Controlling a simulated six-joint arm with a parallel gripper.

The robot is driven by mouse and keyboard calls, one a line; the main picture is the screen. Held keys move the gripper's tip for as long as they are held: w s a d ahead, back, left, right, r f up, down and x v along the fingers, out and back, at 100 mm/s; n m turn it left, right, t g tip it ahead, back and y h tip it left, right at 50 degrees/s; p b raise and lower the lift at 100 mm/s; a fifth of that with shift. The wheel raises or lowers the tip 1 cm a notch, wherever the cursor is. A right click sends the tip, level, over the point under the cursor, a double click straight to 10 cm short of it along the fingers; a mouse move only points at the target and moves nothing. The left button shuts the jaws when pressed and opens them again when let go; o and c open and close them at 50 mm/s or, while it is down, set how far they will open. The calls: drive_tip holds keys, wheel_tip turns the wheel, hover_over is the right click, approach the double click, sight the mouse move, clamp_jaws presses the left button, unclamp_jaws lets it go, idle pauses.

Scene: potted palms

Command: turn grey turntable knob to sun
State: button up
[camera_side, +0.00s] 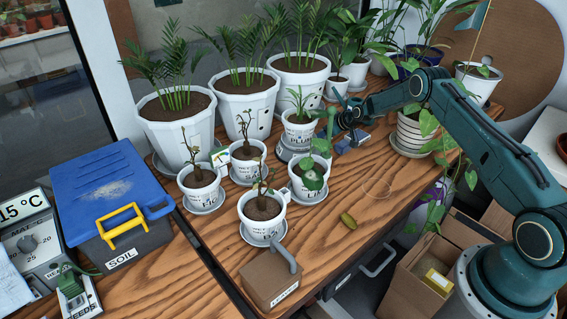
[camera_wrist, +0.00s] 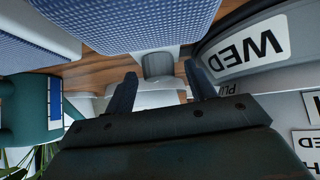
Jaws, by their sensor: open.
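My gripper (camera_side: 341,127) is low over the wooden table, beside a white pot labelled PLUM (camera_side: 299,134). In the wrist view its two dark fingers (camera_wrist: 163,88) stand apart. A small grey block (camera_wrist: 158,65), which looks like the turntable knob, shows beyond the fingertips and roughly between them. I cannot tell whether they touch it. A grey-blue edge (camera_side: 284,154), perhaps the turntable, shows below the PLUM pot, mostly hidden by pots. I cannot make out a sun mark. A curved grey surface with a WED label (camera_wrist: 250,50) is at the wrist view's right.
Several white pots on saucers crowd around, such as one with a seedling (camera_side: 262,216) and a large palm pot (camera_side: 178,128). A blue-lidded soil box (camera_side: 107,190) stands left. A brown box (camera_side: 272,281) is at the front edge. Bare wood (camera_side: 375,195) lies right of the pots.

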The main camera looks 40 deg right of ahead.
drive_tip(key=shift+d+n+y, duration=0.15)
drive_tip(key=shift+n+y, duration=0.45)
drive_tip(key=shift+n, duration=0.2)
drive_tip(key=shift+v, duration=1.65)
drive_tip(key=v, duration=1)
drive_tip(key=s+a+r, duration=0.2)
drive_tip(key=a+r, duration=0.3)
drive_tip(key=r, duration=0.3)
drive_tip(key=s+a+r+g, duration=0.1)
drive_tip(key=s+a+r, duration=0.1)
drive_tip(key=a+r, duration=0.4)
drive_tip(key=shift+s+a+r, duration=0.3)
drive_tip(key=shift+s+r, duration=0.1)
drive_tip(key=shift+r, duration=0.85)
drive_tip(key=shift+m+t+h, duration=0.5)
drive_tip(key=shift+m+h, duration=0.2)
drive_tip(key=shift+m, duration=0.2)
drive_tip(key=w+d+f, duration=0.1)
drive_tip(key=d+f, duration=0.2)
drive_tip(key=f, duration=0.2)
drive_tip(key=w+d+f, duration=0.2)
drive_tip(key=d+f, duration=0.1)
drive_tip(key=f, duration=0.3)
drive_tip(key=w+d+f, duration=0.1)
drive_tip(key=d+f, duration=0.3)
drive_tip(key=f, duration=0.1)
drive_tip(key=shift+w+f, duration=0.15)
drive_tip(key=shift+w, duration=0.15)
drive_tip(key=shift+a, duration=0.1)
